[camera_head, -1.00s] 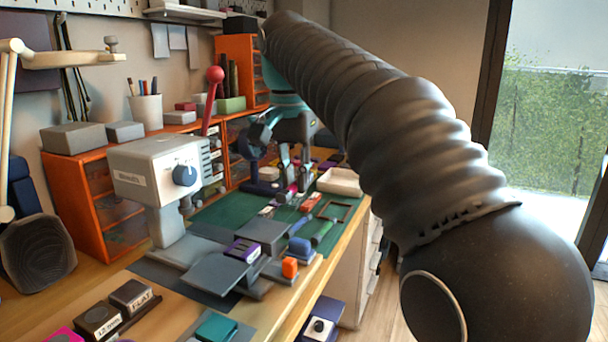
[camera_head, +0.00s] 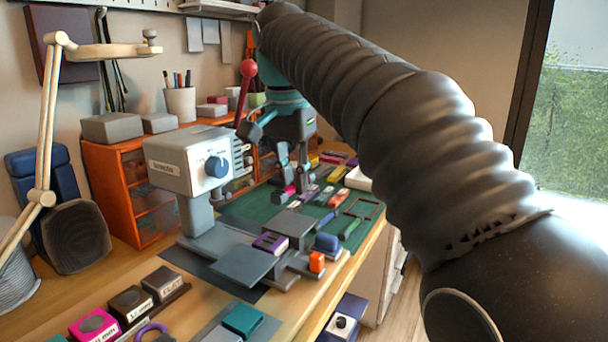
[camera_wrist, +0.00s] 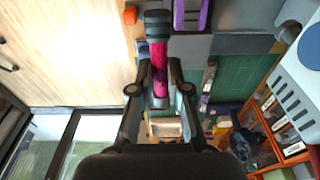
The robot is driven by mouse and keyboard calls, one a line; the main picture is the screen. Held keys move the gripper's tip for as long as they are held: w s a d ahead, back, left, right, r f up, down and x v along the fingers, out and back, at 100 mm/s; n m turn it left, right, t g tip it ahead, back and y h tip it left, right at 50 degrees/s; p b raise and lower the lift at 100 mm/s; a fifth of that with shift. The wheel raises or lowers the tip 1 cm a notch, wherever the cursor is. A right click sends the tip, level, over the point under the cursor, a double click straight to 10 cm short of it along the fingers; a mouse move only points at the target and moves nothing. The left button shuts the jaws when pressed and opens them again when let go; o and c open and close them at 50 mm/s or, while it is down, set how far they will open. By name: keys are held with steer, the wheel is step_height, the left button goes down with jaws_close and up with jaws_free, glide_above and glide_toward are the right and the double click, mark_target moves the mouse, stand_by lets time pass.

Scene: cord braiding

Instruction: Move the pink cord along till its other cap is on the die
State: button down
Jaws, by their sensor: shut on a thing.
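In the wrist view, my gripper (camera_wrist: 160,72) is shut on the pink cord (camera_wrist: 159,58). A dark grey-teal cap (camera_wrist: 158,24) sits on the cord end beyond the fingertips. In the head view, my gripper (camera_head: 302,186) points down above the green mat, with a bit of the pink cord (camera_head: 290,190) showing. A grey press (camera_head: 188,162) with a blue knob and red-ended lever stands left of it. A purple slotted block (camera_head: 270,243), possibly the die, is in front of the press; it also shows in the wrist view (camera_wrist: 204,14).
Labelled blocks (camera_head: 130,302) stand at front left. Small tools lie on the green mat (camera_head: 250,204). Orange drawers (camera_head: 124,205) stand behind the press.

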steer(key=s+a, duration=0.3)
steer(key=a, duration=0.2)
steer(key=shift+a, duration=0.35)
stand_by(0.4)
steer(key=shift+a, duration=0.6)
stand_by(0.6)
stand_by(0.6)
steer(key=c, duration=1.1)
jaws_free()
steer(key=shift+o, duration=0.2)
